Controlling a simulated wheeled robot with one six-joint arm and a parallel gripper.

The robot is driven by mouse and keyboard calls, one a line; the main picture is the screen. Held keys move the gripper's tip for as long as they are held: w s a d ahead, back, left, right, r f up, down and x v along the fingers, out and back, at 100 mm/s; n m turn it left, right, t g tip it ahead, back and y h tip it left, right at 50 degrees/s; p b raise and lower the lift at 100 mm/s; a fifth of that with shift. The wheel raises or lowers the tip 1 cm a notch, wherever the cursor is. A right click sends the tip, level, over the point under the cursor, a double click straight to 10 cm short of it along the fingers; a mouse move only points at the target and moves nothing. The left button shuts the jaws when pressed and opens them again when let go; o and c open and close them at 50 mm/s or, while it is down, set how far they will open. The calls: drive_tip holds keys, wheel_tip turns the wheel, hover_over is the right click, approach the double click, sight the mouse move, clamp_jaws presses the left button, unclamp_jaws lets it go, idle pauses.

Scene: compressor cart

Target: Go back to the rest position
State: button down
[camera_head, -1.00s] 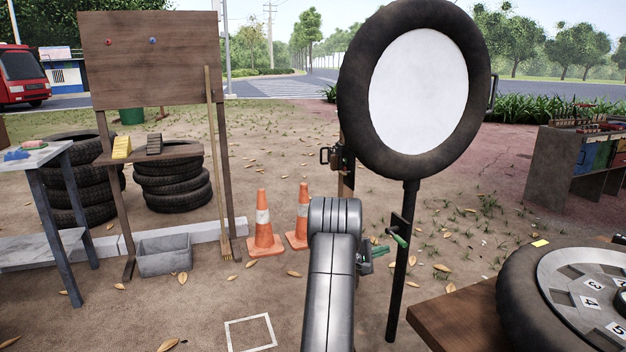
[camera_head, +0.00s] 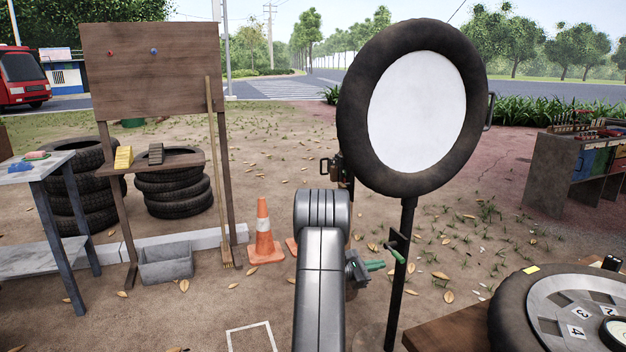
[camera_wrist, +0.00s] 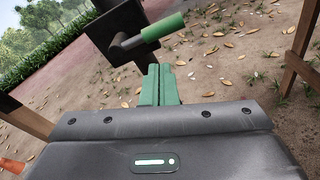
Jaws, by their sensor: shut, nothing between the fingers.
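My gripper (camera_head: 375,265) is at the end of my grey arm, low and right of centre in the head view. Its two green fingers are together with nothing between them; they also show closed in the wrist view (camera_wrist: 159,84). Just beyond them is a green-handled lever (camera_head: 397,256) on a dark post (camera_head: 404,235) under the round tyre-framed white panel (camera_head: 417,100). In the wrist view the green handle (camera_wrist: 164,27) lies above the fingertips, with a visible gap. My arm hides part of the ground and a cone behind it.
A tyre with a numbered metal disc (camera_head: 545,310) lies on a wooden table (camera_head: 440,335) at lower right. An orange cone (camera_head: 264,235) stands left of my arm. A wooden board (camera_head: 150,75), stacked tyres (camera_head: 172,190) and a workbench (camera_head: 35,175) are at left. Open dirt lies between.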

drive_tip(key=s+a+r+n+p, duration=0.3)
drive_tip(key=s+a, duration=0.2)
drive_tip(key=a, duration=0.3)
drive_tip(key=f+b+x, duration=0.1)
drive_tip(key=b+x, duration=0.1)
drive_tip(key=x, duration=0.6)
drive_tip(key=w+f+m+t+b, duration=0.2)
drive_tip(key=w+f+m+b, duration=0.3)
drive_tip(key=w+m, duration=0.6)
drive_tip(key=shift+f+m+b, duration=0.3)
drive_tip(key=shift+f+m, duration=0.2)
drive_tip(key=shift+m, duration=0.5)
